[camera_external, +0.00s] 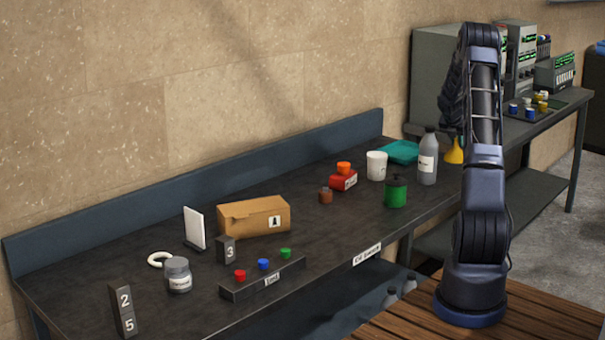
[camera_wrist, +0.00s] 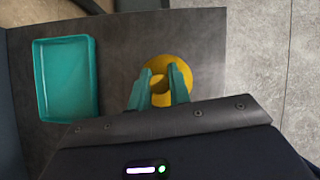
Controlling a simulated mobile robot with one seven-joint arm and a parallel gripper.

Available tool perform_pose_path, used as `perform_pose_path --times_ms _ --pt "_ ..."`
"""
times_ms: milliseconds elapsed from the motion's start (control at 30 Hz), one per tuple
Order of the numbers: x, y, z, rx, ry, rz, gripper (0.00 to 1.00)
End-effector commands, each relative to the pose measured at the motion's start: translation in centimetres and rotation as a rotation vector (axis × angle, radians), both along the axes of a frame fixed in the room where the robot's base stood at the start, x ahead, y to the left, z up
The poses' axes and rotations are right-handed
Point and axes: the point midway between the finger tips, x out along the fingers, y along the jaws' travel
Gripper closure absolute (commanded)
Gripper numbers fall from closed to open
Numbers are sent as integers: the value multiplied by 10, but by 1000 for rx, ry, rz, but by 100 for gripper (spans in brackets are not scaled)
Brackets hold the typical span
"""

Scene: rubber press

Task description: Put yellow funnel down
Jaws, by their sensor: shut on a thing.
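The yellow funnel (camera_external: 454,152) shows in the external view between the grey bottle and my arm, partly hidden by the arm. In the wrist view the funnel (camera_wrist: 186,68) is seen from above as a yellow ring over the dark table end. My gripper (camera_wrist: 160,88) has teal fingers, shut on the funnel's narrow part at the ring's middle. I cannot tell whether the funnel touches the table top. My gripper is hidden behind my arm in the external view.
A teal tray (camera_wrist: 67,80) lies left of the funnel. A grey bottle (camera_external: 428,158), a white cup (camera_external: 376,166) and a green bottle (camera_external: 396,192) stand nearby. The dark table (camera_wrist: 122,50) is bare between tray and funnel; its edge runs just right of the funnel.

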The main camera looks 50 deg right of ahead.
Motion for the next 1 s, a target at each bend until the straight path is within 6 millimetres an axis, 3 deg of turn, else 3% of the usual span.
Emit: perform_pose_path --times_ms 333,767,800,867,900,1000 --pt "1 1 -39 2 2 3 100" --pt "0 1 -45 0 0 1 100" --pt "0 0 -45 0 -1 1 75" --pt "0 1 -44 0 -1 1 63" --pt "0 1 -44 0 -1 1 59" --pt "0 1 -44 0 -1 1 59"
